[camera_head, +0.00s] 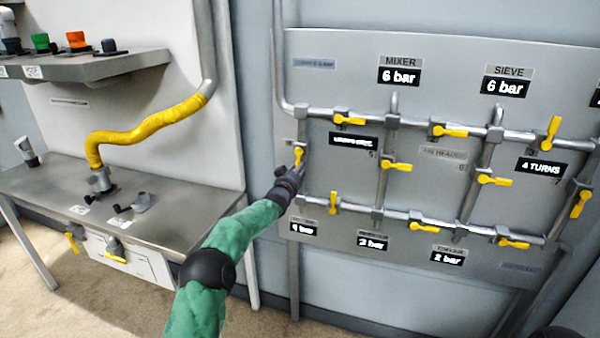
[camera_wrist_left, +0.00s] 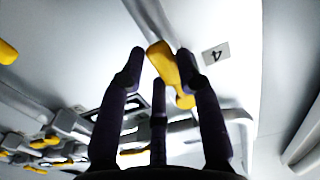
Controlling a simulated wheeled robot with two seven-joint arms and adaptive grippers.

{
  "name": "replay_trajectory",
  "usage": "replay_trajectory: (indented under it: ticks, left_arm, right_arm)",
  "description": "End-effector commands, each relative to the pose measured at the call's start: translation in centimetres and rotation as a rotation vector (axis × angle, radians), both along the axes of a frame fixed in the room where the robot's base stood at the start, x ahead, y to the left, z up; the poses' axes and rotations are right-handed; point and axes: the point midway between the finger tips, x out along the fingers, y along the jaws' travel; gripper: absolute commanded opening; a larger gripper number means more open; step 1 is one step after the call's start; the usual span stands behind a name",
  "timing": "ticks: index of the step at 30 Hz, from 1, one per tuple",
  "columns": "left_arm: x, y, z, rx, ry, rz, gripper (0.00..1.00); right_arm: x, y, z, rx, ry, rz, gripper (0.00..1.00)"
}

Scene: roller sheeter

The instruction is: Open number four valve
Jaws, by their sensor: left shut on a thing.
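The number four valve has a yellow lever handle (camera_head: 298,155) on the leftmost vertical pipe of the panel. In the left wrist view the handle (camera_wrist_left: 168,66) lies between the dark fingers, beside a small label marked 4 (camera_wrist_left: 215,54). My left gripper (camera_head: 297,169) is at this handle and shut on it; it also shows in the left wrist view (camera_wrist_left: 160,65). The handle looks roughly upright in the head view, and its lower part is partly hidden by the fingers. My right gripper is not in view.
The grey panel (camera_head: 340,75) carries pipes and several other yellow valve handles, including one above right (camera_head: 350,119) and one below (camera_head: 333,203). A metal table (camera_head: 60,190) with a yellow hose (camera_head: 150,125) stands at left. Bare floor shows at lower left.

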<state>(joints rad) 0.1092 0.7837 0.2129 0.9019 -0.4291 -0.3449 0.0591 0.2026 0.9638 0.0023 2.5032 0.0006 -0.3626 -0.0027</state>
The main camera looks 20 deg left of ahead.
Motion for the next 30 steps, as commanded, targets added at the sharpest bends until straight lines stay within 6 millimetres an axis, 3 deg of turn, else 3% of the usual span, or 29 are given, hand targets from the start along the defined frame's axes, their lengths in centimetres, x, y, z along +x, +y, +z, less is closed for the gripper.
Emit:
replay_trajectory:
  ticks: [15, 16, 18, 30]
  left_arm:
    - [0.0, 0.21, 0.04, 0.027, -0.001, 0.0, 0.0]
    - [0.0, 0.22, 0.04, 0.027, -0.002, 0.0, 0.37]
    - [0.0, 0.22, 0.05, 0.026, -0.002, 0.001, 0.56]
    - [-0.14, 0.14, 0.04, 0.02, -0.001, 0.0, 0.58]
  right_arm:
    - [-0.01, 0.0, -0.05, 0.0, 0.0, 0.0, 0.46]
    - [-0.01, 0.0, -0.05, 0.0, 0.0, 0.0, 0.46]
    - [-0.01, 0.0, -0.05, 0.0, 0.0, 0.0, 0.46]
    - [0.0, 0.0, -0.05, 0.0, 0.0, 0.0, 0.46]
